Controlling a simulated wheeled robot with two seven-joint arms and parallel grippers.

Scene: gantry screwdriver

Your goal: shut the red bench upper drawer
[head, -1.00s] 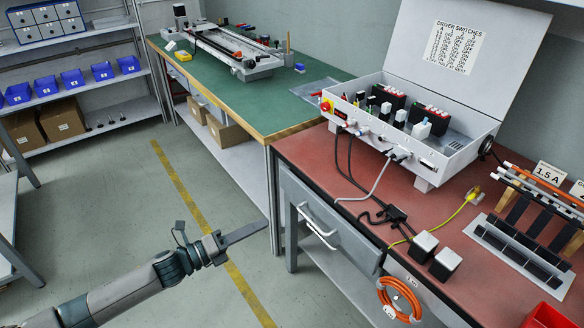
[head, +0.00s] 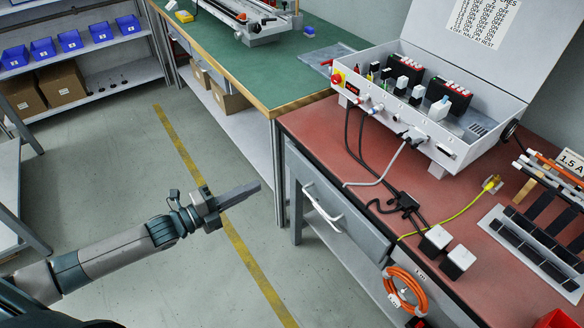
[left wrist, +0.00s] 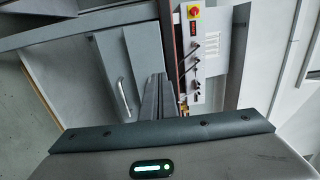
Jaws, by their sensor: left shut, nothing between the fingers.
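The red bench (head: 440,190) stands at the right in the head view. Its upper drawer (head: 350,228) is a grey front with a pale bar handle (head: 322,203), under the near left edge of the top. How far the drawer stands out is hard to tell from this angle. The left wrist view also shows the drawer front (left wrist: 112,62) and its handle (left wrist: 123,88), left of the bench edge. My left gripper (head: 250,190) is shut and empty, in the air left of the drawer and apart from the handle. My right gripper is not in view.
The green bench (head: 235,70) stands behind, its leg close to the red bench. A coiled orange cable (head: 404,288) hangs at the red bench's front, right of the drawer. A white switch box (head: 440,125) and cables lie on top. Floor (head: 110,190) left is clear.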

